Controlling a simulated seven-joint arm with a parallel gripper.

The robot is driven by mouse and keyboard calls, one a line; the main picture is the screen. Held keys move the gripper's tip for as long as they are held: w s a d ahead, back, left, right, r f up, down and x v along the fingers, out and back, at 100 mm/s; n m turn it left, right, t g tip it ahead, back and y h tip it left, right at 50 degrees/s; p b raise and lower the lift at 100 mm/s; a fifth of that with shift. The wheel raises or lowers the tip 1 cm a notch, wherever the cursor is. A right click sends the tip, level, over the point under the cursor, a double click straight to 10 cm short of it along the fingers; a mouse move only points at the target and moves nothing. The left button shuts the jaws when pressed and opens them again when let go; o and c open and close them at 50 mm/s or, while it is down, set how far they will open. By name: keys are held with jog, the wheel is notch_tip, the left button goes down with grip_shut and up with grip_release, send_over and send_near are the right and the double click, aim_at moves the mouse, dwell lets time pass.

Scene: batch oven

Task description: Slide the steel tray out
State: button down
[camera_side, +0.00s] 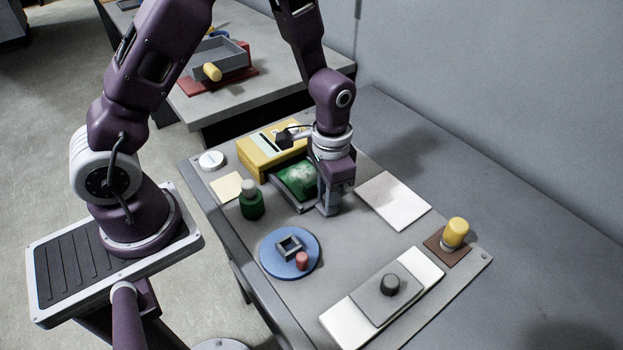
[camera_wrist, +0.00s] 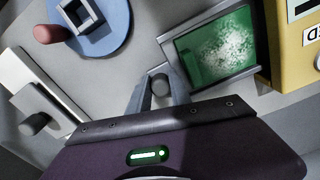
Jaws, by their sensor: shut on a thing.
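The steel tray (camera_side: 285,197) sticks partly out of the yellow oven (camera_side: 262,150). It has a grey rim and a green inside with a white, grainy heap. In the wrist view the tray (camera_wrist: 168,55) lies flat, with its far end at the yellow oven wall (camera_wrist: 287,75). My gripper (camera_side: 328,208) is at the tray's outer end, low over the table. In the wrist view its fingers (camera_wrist: 160,92) are shut on a dark round knob (camera_wrist: 158,84) at that end. The tray's inner end is hidden in or behind the oven.
A green jar (camera_side: 251,205) stands left of the tray. In front lies a blue disc (camera_side: 275,267) with a grey frame and red cylinder. A white board (camera_side: 342,324) bears a knobbed grey plate. A pale square (camera_side: 395,200) and a yellow cylinder (camera_side: 457,228) are right.

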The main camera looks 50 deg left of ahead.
jog(key=d, duration=0.5)
jog(key=shift+d, duration=0.1)
jog(key=c, duration=1.5)
grip_release()
jog(key=shift+d, duration=0.1)
jog(key=shift+o, duration=0.2)
jog(key=shift+a, duration=0.2)
jog(key=s+a+r+n+t, duration=0.1)
jog(key=s+a+r, duration=0.15)
jog(key=r, duration=0.75)
jog(key=s+a+r+t, duration=0.1)
jog(key=s+r, duration=0.2)
jog(key=r, duration=0.6)
jog(key=s+a+r+n+t, duration=0.1)
jog(key=s+a+r, duration=0.1)
jog(key=s, duration=0.4)
jog(key=s+a+r+n+t, duration=0.1)
jog(key=s+a+r+t, duration=0.1)
jog(key=s+r, duration=0.2)
jog(key=shift+s+a+t, duration=0.15)
jog(key=shift+s+t, duration=0.15)
jog(key=shift+s, duration=0.75)
